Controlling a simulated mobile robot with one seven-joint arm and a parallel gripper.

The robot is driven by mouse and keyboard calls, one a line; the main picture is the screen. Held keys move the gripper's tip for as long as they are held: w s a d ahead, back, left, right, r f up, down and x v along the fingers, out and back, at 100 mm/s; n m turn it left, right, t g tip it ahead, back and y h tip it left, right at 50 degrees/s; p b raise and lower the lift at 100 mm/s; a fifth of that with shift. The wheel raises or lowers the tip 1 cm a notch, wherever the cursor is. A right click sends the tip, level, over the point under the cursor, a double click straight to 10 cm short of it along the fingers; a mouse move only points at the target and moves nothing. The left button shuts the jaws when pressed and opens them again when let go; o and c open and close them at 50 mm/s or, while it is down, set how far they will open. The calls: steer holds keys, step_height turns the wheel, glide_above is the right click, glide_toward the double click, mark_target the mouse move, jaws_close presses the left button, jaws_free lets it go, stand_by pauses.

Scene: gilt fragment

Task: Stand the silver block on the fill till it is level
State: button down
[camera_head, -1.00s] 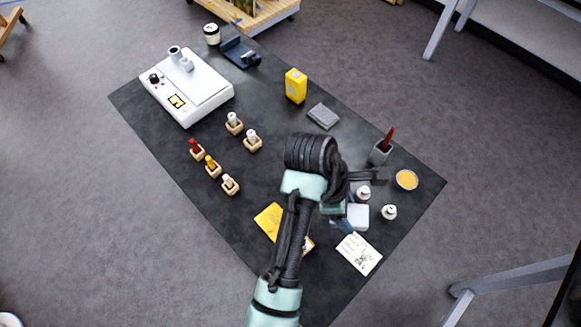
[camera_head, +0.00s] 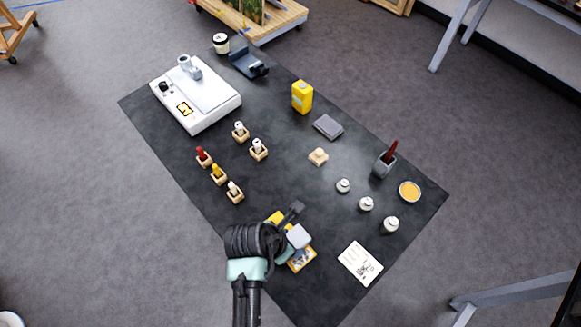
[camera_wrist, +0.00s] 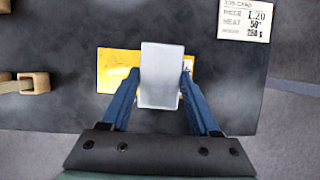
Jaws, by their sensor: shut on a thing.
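The silver block (camera_wrist: 161,76) is a pale grey rectangular piece between the two blue fingers of my gripper (camera_wrist: 159,88), which is shut on it. In the head view the block (camera_head: 299,236) is over the gilt fragment (camera_head: 301,258), a yellow panel with a patterned lower part. The fragment also shows as a gold strip in the wrist view (camera_wrist: 113,70), passing behind the block. The block and my gripper hide the middle of the fragment, and I cannot see the fill. I cannot tell whether the block touches the fragment.
A written card (camera_head: 360,263) lies right of the fragment. Several small bottles in wooden holders (camera_head: 235,191) stand to the left. White knobbed pots (camera_head: 366,204) and an amber dish (camera_head: 410,191) are to the right. The mat (camera_head: 290,180) is bare around its middle.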

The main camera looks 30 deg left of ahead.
steer(key=shift+f, duration=1)
steer(key=shift+f, duration=0.1)
steer(key=shift+c, duration=0.6)
jaws_free()
steer(key=shift+f, duration=0.1)
steer(key=v, duration=1.2)
